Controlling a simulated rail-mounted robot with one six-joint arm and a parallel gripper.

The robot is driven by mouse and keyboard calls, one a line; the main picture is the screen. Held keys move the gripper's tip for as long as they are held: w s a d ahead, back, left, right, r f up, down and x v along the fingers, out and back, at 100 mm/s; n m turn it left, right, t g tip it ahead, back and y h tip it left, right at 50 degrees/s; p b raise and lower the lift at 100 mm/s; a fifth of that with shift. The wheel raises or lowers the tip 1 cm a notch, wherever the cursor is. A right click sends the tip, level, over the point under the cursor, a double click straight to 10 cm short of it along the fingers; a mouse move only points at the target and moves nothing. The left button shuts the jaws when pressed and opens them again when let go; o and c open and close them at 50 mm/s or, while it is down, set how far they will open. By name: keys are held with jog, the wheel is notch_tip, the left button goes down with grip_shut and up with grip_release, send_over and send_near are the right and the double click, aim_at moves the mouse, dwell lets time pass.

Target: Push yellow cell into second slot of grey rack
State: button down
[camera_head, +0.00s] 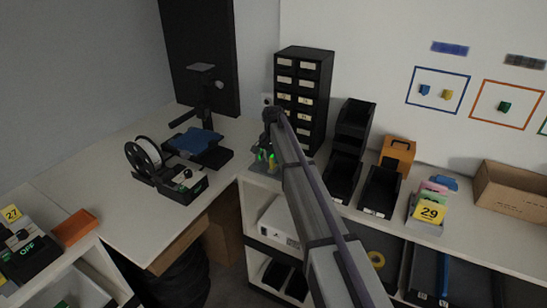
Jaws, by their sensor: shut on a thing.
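A small grey rack (258,167) stands on the shelf top near the inner corner of the worktops, left of the black drawer cabinet. Several small bright green marks show on it. My arm reaches up to it from the bottom of the picture. My gripper (267,145) is a small dark shape just above the rack, partly hidden by my own wrist. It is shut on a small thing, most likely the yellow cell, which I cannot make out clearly. The rack's slots are too small to tell apart.
A black drawer cabinet (303,88) stands close behind to the right. Black bins (345,165) and a card holder marked 29 (429,212) line the shelf. A spool (144,158) and a blue-topped device (195,143) are on the left worktop. Bare worktop lies between them and the rack.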

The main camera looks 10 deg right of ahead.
jog(key=shift+f, duration=0.3)
jog(key=c, duration=1)
grip_release()
jog(key=shift+r, duration=0.1)
notch_tip(320, 180, up, 11)
jog(key=p, duration=1.1)
jog(key=shift+n, duration=0.3)
jog(key=s+f+n+b, duration=0.1)
jog(key=s+n, duration=0.1)
jog(key=s, duration=1.1)
jog(key=s+n+b, duration=0.1)
jog(key=s+n, duration=0.1)
jog(key=s, duration=1.1)
jog(key=s+f+n+b, duration=0.1)
jog(key=s+n, duration=0.2)
jog(key=s, duration=1.1)
jog(key=shift+s+f, duration=0.1)
jog(key=shift+f, duration=0.25)
